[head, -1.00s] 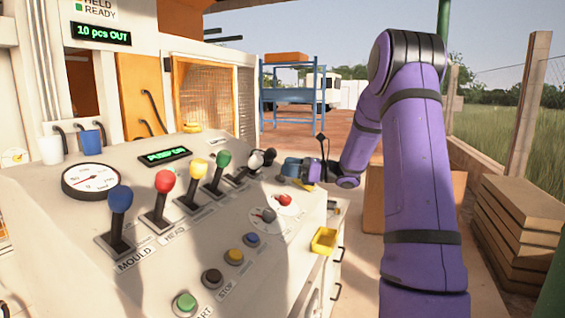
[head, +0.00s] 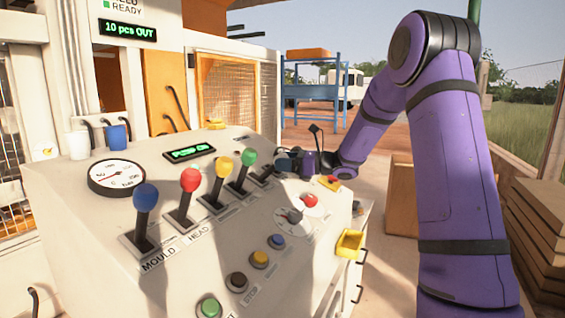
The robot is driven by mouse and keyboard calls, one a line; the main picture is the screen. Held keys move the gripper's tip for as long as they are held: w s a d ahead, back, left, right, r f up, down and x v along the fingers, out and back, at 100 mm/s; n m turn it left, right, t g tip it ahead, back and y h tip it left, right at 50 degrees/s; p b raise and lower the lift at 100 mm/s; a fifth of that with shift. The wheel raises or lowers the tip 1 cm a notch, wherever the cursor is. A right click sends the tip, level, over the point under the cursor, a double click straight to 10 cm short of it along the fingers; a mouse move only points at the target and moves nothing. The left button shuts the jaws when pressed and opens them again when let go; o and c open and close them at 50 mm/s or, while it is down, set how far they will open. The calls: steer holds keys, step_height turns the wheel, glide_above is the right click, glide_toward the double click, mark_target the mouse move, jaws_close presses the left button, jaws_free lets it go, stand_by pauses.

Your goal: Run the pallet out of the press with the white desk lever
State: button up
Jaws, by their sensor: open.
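The sloped cream control desk (head: 80,222) carries a row of levers with blue (head: 146,197), red (head: 190,180), yellow (head: 221,168) and green (head: 248,157) knobs. The white lever's knob cannot be made out; my gripper covers the far end of the row, past the green knob. A dark lever slot (head: 262,175) shows there. My gripper (head: 281,161) is open at that end of the desk, small and partly dark. Whether it touches a lever cannot be told. The pallet is not visible in the press.
A lit display reads "10 pcs OUT" (head: 128,29). An orange mesh guard (head: 228,92) and blue rack (head: 313,92) stand behind. Stacked boards (head: 540,225) are at right.

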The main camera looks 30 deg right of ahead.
steer(key=shift+w+a, duration=0.3)
steer(key=shift+a, duration=0.05)
steer(key=c, duration=1.3)
steer(key=shift+o, duration=0.2)
steer(key=shift+w+a+r+m+g+h, duration=0.15)
steer(key=shift+w+a+r+g+h, duration=0.3)
steer(key=shift+w+r, duration=0.1)
steer(key=shift+w+a+r+m+g+h, duration=0.15)
steer(key=shift+w+a+r+g+h, duration=0.2)
steer(key=shift+w+r+g, duration=0.15)
steer(key=shift+w+a+r, duration=0.45)
steer(key=shift+w+r, duration=0.15)
steer(key=shift+w, duration=0.15)
steer(key=o, duration=1.3)
steer(key=shift+c, duration=0.2)
steer(key=shift+d, duration=0.1)
